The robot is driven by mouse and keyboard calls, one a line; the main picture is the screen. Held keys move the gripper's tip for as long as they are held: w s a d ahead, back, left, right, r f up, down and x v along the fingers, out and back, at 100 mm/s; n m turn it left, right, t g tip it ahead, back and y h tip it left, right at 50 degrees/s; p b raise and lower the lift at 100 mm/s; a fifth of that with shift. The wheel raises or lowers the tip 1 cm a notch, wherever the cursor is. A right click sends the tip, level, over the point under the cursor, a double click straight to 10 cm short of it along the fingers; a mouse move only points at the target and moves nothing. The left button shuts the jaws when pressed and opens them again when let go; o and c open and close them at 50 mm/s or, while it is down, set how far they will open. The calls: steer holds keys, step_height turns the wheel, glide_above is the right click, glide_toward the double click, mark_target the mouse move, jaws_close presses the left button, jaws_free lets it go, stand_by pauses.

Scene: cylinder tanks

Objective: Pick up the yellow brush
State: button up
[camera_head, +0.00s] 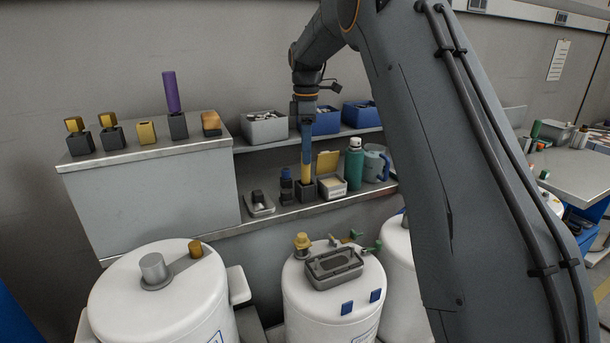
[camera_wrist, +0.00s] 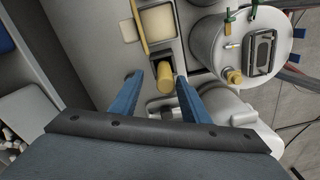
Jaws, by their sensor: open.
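The yellow brush (camera_head: 306,174) stands upright in a small dark holder (camera_head: 305,191) on the lower wall shelf in the head view. My gripper (camera_head: 307,158) points down right above it, with blue fingers around its upper part. In the wrist view the brush's yellow round end (camera_wrist: 165,78) lies between the two open blue fingers of my gripper (camera_wrist: 158,82), nearer the right one. I cannot tell whether either finger touches it.
A cream box with a raised yellow lid (camera_head: 331,186), a green bottle (camera_head: 354,165) and a grey-blue mug (camera_head: 375,164) stand to the right. A dark blue-topped item (camera_head: 286,186) is close on the left. White tanks (camera_head: 165,300) stand below.

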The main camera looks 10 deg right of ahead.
mark_target(306, 181)
steer(key=shift+s+f+p, duration=0.25)
steer(key=shift+f+p, duration=0.35)
steer(key=shift+f, duration=1)
steer(key=shift+s+f+p, duration=0.2)
steer(key=shift+f+p, duration=0.35)
steer(key=shift+f, duration=1)
jaws_close()
